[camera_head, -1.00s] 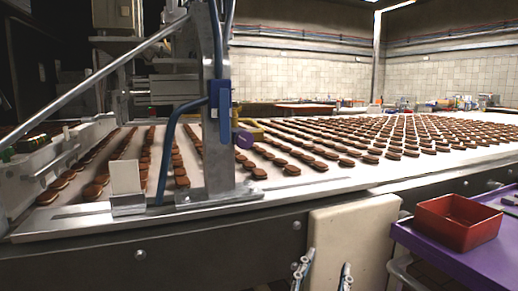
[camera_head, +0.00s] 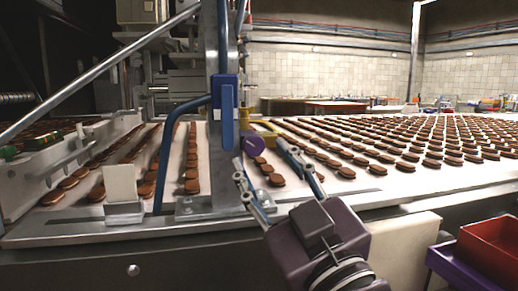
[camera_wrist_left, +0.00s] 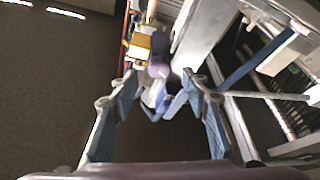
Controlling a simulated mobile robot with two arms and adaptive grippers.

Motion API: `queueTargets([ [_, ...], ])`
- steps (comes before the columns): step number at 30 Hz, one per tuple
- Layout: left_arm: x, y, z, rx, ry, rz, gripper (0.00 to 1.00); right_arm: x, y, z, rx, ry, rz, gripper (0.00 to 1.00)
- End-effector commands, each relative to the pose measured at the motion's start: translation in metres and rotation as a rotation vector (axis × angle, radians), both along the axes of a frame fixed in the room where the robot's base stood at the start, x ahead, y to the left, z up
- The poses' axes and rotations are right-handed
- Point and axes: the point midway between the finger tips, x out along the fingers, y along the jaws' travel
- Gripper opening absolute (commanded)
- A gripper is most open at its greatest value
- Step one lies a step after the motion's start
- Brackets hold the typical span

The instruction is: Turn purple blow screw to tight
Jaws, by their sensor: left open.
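The purple blow screw (camera_head: 252,144) is a round knob at the right of the upright metal post, by a yellow part. It also shows in the left wrist view (camera_wrist_left: 158,68), ahead between the fingers. My left gripper (camera_head: 262,163) is open, its two fingers spread in front of the knob and a little to the lower right of it. In the left wrist view the open fingers (camera_wrist_left: 158,99) frame the knob with a gap on both sides; they appear apart from it. My right gripper is not in view.
A metal post with a blue block (camera_head: 224,98) and a blue hose (camera_head: 163,150) stands just left of the knob. Rows of brown cookies (camera_head: 420,150) cover the white conveyor. A red bin (camera_head: 488,248) stands at the lower right. A white plate (camera_head: 121,184) stands near the front edge.

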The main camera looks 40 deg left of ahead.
Motion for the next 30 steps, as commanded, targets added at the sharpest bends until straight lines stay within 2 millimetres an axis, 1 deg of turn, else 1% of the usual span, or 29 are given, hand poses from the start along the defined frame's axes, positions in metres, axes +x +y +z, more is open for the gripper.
queueTargets([
  [1,0.003,0.007,0.004,0.001,-0.003,0.004,0.43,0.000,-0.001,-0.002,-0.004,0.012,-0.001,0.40],
  [3,0.008,0.015,0.007,0.003,-0.002,0.003,0.43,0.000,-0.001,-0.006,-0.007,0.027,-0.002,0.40],
  [7,0.015,0.025,0.011,0.002,0.000,0.001,0.43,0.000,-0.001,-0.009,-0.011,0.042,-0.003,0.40],
  [10,0.017,0.028,0.013,0.002,0.000,0.000,0.43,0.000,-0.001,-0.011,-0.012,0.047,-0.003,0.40],
  [17,0.018,0.028,0.013,0.001,0.001,-0.001,0.43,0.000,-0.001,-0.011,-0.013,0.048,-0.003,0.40],
  [28,0.018,0.028,0.012,0.001,0.002,-0.001,0.03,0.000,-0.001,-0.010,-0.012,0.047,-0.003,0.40],
  [29,0.018,0.028,0.012,0.001,0.002,-0.001,0.01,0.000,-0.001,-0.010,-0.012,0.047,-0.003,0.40],
  [30,0.018,0.028,0.012,0.001,0.002,-0.001,0.01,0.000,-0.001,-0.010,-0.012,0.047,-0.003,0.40],
])
